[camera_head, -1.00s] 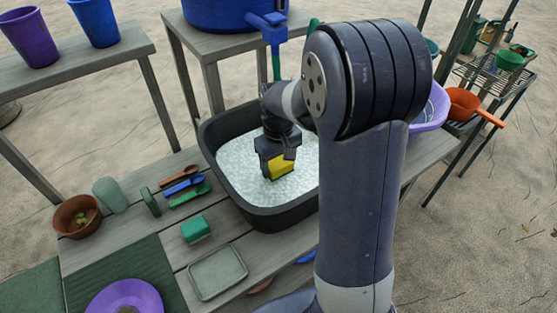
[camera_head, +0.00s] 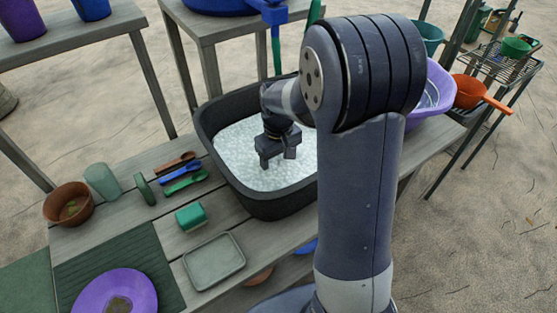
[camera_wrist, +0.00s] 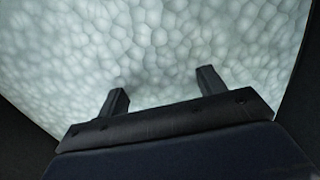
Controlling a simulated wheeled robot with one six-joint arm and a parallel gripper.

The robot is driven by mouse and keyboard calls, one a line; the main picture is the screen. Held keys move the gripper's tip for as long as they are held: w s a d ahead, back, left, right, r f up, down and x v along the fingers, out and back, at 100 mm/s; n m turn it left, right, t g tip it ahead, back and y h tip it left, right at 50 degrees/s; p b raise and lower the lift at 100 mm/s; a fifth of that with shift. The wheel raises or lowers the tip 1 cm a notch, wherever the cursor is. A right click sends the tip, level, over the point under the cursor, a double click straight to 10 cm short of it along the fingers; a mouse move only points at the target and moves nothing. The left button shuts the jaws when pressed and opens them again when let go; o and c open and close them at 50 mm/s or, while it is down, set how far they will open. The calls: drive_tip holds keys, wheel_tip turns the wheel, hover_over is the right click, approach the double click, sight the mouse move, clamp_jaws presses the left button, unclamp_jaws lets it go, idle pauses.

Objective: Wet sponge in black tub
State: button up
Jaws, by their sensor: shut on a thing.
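The black tub (camera_head: 268,207) stands on the slatted table and holds white, bubbly foam (camera_head: 235,150). My gripper (camera_head: 277,160) points down inside the tub, its fingertips at or in the foam. In the wrist view my gripper (camera_wrist: 162,88) shows two dark fingers a little apart, their ends meeting the foam. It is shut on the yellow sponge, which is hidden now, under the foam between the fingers. The tub's dark wall also shows in the wrist view (camera_wrist: 20,148).
A green block (camera_head: 190,217), a grey-green tray (camera_head: 214,262), several scoops (camera_head: 183,180) and a purple plate (camera_head: 90,295) lie left of the tub. A purple basin (camera_head: 432,95) stands at the right. A brown pot (camera_head: 68,204) sits at the far left.

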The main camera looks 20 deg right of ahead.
idle(0.4)
wheel_tip(320, 180, up, 17)
drive_tip(key=p, duration=1.3)
drive_tip(key=shift+f+p, duration=0.15)
drive_tip(key=shift+p, duration=0.15)
